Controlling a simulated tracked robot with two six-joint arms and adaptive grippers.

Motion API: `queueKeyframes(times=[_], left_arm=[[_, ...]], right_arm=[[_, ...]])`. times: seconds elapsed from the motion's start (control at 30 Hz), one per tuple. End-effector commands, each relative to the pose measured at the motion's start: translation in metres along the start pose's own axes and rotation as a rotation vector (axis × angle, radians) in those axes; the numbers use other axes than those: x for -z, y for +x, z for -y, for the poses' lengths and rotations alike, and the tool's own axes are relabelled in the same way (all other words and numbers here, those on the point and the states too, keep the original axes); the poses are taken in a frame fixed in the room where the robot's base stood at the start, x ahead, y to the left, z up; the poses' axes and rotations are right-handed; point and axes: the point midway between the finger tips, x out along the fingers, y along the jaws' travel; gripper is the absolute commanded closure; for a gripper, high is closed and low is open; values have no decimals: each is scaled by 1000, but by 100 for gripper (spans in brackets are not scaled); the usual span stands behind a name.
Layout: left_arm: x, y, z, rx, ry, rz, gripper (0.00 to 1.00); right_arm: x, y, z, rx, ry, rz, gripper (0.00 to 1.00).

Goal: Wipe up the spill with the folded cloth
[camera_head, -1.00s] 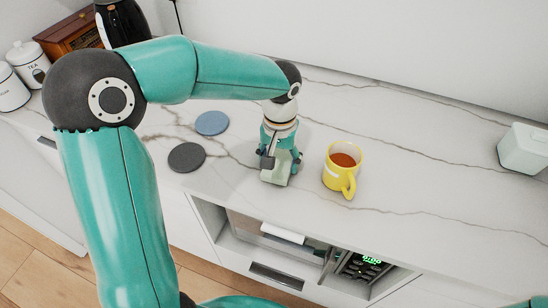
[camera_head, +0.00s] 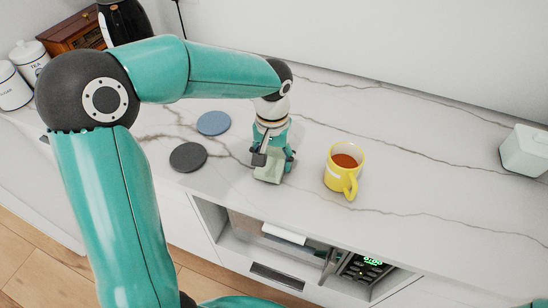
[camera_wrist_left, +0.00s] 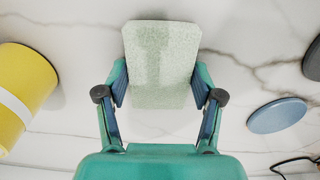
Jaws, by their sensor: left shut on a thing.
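The folded cloth (camera_head: 268,174) is pale green and lies on or just above the marble counter, left of the yellow mug. It also shows in the left wrist view (camera_wrist_left: 160,60) as a flat, speckled block. My left gripper (camera_head: 272,158) points down with its fingers on either side of the cloth, shut on it. In the left wrist view, the two fingers of the gripper (camera_wrist_left: 160,88) press the cloth's side edges. I see no clear spill; any liquid under the cloth is hidden. My right gripper is not in view.
A yellow mug (camera_head: 341,178) of reddish-brown drink stands close to the right. A dark coaster (camera_head: 188,157) and a blue coaster (camera_head: 213,123) lie to the left. A pale box (camera_head: 524,150) stands at far right. The counter's front edge is near, above an open microwave niche.

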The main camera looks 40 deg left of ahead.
Motion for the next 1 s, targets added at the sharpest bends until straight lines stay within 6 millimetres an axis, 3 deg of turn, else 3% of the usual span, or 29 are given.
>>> queueKeyframes(times=[0.27, 1.0], left_arm=[[0, -6, 0, 0, -1, -1, 67], [0, -78, 0, 0, 0, 0, 67]], right_arm=[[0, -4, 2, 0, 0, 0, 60], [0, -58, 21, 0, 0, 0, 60]])
